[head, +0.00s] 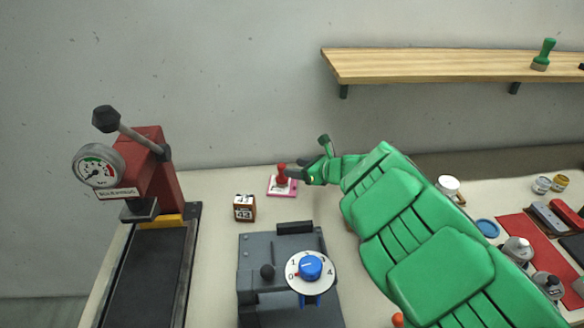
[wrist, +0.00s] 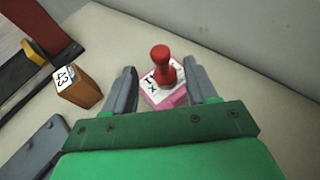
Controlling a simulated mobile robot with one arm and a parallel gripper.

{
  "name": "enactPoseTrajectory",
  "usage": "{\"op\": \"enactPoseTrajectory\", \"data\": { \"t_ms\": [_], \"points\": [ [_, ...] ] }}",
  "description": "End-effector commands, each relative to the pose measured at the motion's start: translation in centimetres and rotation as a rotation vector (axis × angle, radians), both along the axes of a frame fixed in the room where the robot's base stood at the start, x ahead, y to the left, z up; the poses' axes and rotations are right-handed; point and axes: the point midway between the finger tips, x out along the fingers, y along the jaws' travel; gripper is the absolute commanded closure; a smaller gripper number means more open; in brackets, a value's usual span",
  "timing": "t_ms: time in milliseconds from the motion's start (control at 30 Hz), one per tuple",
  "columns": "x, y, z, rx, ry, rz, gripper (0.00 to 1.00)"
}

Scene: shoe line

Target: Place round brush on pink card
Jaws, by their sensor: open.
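A red knob-handled piece, which I take for the round brush (wrist: 162,63), stands upright on the pink card (wrist: 166,101) in the wrist view. Its bristles cannot be made out. The card has a white top with dark marks and pink edges. In the head view the red brush (head: 281,176) is on the pink card (head: 275,191) near the back wall. My gripper (wrist: 163,72) is open, with one finger on each side of the brush and gaps between; in the head view my gripper (head: 297,173) reaches it from the right.
A brown number block (head: 244,208) stands left of the card. A grey machine with a blue dial (head: 310,267) is in front, and a red press with a gauge (head: 150,170) at left. A red mat (head: 541,246) with tins lies right; a wooden shelf (head: 440,65) hangs above.

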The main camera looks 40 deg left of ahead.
Motion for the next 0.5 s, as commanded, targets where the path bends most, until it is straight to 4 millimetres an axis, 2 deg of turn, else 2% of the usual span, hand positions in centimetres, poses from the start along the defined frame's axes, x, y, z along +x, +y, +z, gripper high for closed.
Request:
{"op": "enactPoseTrajectory", "data": {
  "t_ms": [200, 500],
  "points": [
    [0.2, -2.3, 0.9, -0.003, -0.002, -0.006, 0.43],
    [0.1, -4.2, 1.7, -0.002, -0.002, -0.002, 0.43]
  ]
}}
